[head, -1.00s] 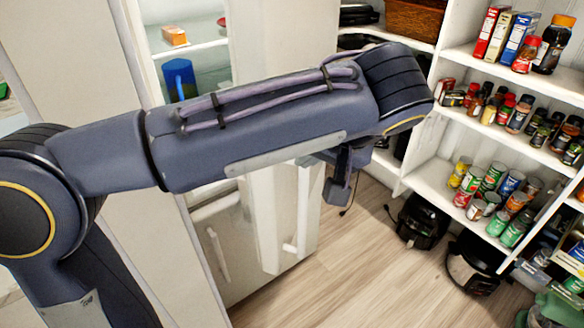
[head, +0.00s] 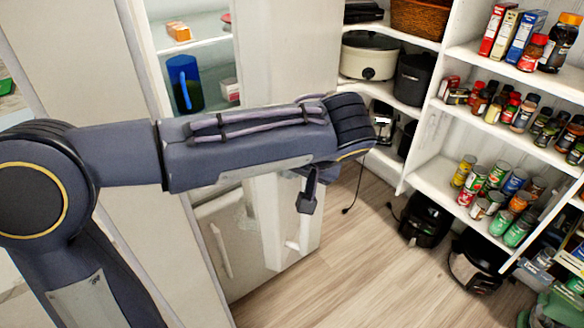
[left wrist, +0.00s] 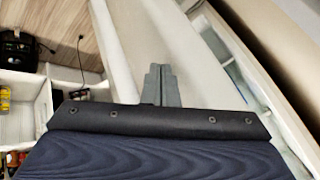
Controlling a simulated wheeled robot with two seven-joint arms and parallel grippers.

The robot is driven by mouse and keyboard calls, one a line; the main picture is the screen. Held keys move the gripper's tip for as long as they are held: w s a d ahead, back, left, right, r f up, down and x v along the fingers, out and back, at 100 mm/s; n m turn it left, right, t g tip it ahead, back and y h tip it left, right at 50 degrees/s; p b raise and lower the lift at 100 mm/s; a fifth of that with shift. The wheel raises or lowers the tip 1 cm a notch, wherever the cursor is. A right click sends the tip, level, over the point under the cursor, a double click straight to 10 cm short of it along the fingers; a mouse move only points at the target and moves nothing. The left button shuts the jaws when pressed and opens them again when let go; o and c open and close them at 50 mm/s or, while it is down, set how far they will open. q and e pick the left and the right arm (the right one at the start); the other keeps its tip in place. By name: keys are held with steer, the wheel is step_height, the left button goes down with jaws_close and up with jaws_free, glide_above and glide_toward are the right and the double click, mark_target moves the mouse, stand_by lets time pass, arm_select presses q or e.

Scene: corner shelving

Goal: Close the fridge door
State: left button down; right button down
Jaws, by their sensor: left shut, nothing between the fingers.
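The fridge door (head: 287,50) is a tall pale panel standing open. Shelves show to its left, with a blue pitcher (head: 184,85) and an orange box (head: 179,32). My left arm crosses in front and hides the door's middle. My left gripper (head: 306,203) is shut and empty, pointing down in front of the door's lower part, close to its white handle (head: 300,236). In the left wrist view the closed fingers (left wrist: 160,82) lie in front of the pale door (left wrist: 185,55). I cannot tell whether they touch it. My right gripper is out of view.
Pantry shelving (head: 428,180) with jars, cans and boxes stands on the right. A slow cooker (head: 368,55) sits on a corner shelf. Black appliances stand on the floor below. The wooden floor (head: 345,270) between door and shelving is clear.

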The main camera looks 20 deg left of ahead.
arm_select(q)
steer(key=w+a, duration=0.1)
steer(key=a, duration=0.9)
steer(key=w+a+b, duration=0.1)
steer(key=w+a, duration=0.1)
steer(key=a, duration=0.9)
steer(key=shift+w+a, duration=0.3)
steer(key=v, duration=0.7)
steer(key=w+d+f+n+b, duration=0.2)
steer(key=d+f+b, duration=0.45)
steer(key=d, duration=0.35)
steer(key=w+a+f, duration=0.3)
steer(key=a+f, duration=0.5)
steer(key=a, duration=0.1)
steer(key=shift+f+g+y+p, duration=0.15)
steer(key=shift+g+y+p, duration=0.25)
steer(key=shift+p, duration=0.05)
